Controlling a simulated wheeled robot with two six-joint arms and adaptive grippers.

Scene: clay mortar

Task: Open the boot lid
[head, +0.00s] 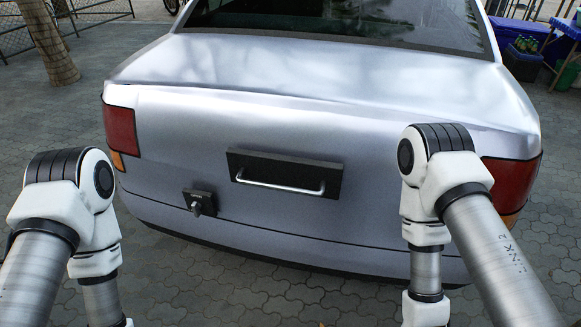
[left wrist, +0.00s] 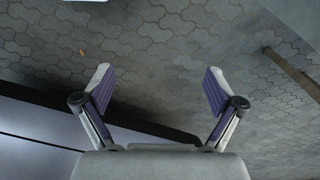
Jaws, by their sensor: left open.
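The boot lid (head: 210,130) of a silver car is closed in the head view. A black plate with a silver bar handle (head: 284,181) is fixed to its rear face. A small black plate with a knob or latch (head: 199,203) sits lower and left of the handle. My left gripper (left wrist: 157,90) is open and empty in the left wrist view, above paving, with part of the car's silver body (left wrist: 35,140) at lower left. Both arms show in the head view on either side of the handle, but their grippers are out of that frame.
The car's red tail lights (head: 120,130) flank the lid. Grey paving (head: 45,105) surrounds the car. A tree trunk (head: 48,40) stands at the back left.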

